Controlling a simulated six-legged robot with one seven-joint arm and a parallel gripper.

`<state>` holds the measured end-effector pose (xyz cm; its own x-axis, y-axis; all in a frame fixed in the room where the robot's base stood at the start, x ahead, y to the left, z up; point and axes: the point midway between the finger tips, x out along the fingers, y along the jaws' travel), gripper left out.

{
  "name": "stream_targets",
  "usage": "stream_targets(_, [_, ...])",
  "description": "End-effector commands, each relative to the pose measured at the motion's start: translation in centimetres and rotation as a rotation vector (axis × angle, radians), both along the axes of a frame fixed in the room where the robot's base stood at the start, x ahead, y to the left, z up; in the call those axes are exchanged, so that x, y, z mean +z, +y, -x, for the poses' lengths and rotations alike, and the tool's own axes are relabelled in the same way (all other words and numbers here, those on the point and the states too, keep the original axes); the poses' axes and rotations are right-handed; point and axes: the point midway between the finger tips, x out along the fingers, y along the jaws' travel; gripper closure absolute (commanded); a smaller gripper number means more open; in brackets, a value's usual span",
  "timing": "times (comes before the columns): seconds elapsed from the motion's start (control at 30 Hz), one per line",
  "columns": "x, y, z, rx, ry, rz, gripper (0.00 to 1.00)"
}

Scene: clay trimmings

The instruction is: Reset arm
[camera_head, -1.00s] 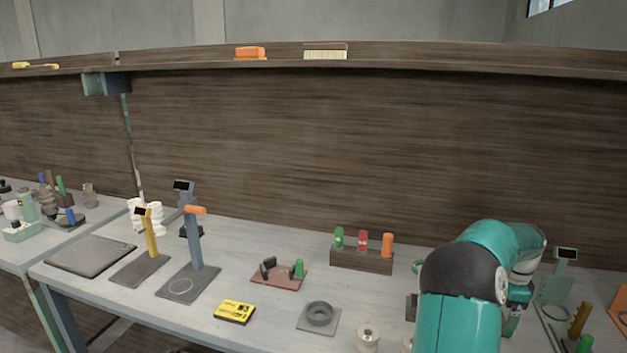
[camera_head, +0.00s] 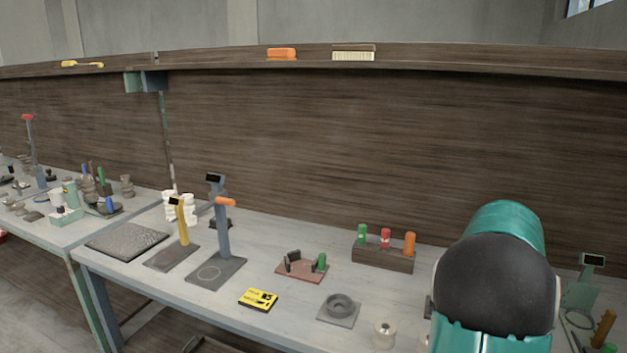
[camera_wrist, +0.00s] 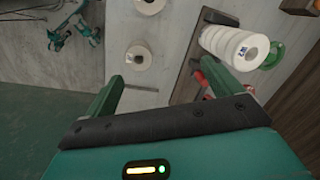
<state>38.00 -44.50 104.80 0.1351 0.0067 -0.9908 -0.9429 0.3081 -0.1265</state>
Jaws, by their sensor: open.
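My gripper (camera_wrist: 162,88) shows in the wrist view with its two green fingers apart and nothing between them. It points over the grey worktop, with a white roll stack (camera_wrist: 236,45) just ahead to the right and a spool (camera_wrist: 138,57) ahead to the left. In the head view my teal and black arm (camera_head: 496,270) rises at the lower right. It hides part of the bench, and the gripper itself does not show there.
On the bench are a wooden block with coloured handles (camera_head: 383,256), a grey ring on a plate (camera_head: 340,306), a yellow box (camera_head: 258,300), a small spool (camera_head: 384,334) and an upright stand (camera_head: 223,235). A dark wall panel (camera_head: 300,150) stands behind.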

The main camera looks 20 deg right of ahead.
Motion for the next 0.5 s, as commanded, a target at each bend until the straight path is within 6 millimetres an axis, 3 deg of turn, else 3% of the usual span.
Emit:
stream_targets(0.1, [2.7, 6.1, -1.6, 0.196, -0.054, 0.026, 0.09])
stream_targets(0.27, [5.2, 14.4, -2.7, 0.474, -0.11, 0.072, 0.09])
stream_targets(0.5, [7.6, 26.3, -1.4, 0.902, -0.18, 0.18, 0.09])
